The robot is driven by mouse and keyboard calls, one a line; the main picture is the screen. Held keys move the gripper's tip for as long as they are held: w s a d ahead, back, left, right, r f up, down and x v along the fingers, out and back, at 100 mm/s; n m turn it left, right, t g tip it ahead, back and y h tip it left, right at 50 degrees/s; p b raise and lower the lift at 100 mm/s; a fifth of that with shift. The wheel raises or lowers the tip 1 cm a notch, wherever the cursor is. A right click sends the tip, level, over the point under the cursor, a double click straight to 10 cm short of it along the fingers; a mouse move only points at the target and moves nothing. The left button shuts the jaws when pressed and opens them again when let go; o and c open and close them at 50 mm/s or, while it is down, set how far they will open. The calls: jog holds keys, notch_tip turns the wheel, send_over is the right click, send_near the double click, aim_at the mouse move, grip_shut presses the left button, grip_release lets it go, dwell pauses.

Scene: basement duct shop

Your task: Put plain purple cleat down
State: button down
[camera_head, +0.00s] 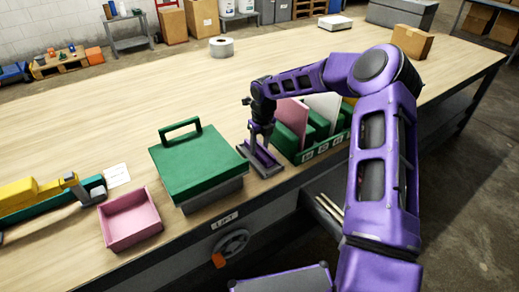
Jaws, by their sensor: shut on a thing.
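My gripper (261,142) is near the middle of the bench, pointing down. It is shut on the plain purple cleat (264,164), a long narrow purple piece with darker edges. The cleat is low over or on the bench top, between a green-lidded box and a green rack. I cannot tell whether it touches the bench. The fingertips are small here, and the exact grip on the cleat is hard to make out.
The green-lidded box (190,165) with a handle stands left of the cleat, and the green rack (325,152) holding upright panels stands right. A pink open tray (130,220) is at the front left. A tape roll (221,47) lies farther back. The bench (150,90) behind is largely clear.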

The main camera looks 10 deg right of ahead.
jog(key=shift+f, duration=0.55)
jog(key=shift+f, duration=0.15)
jog(key=shift+c, duration=1.7)
grip_release()
notch_tip(320, 180, up, 12)
jog(key=s+p, duration=0.1)
jog(key=shift+s+d+p, duration=0.15)
jog(key=shift+d+p, duration=0.15)
jog(key=shift+p, duration=0.1)
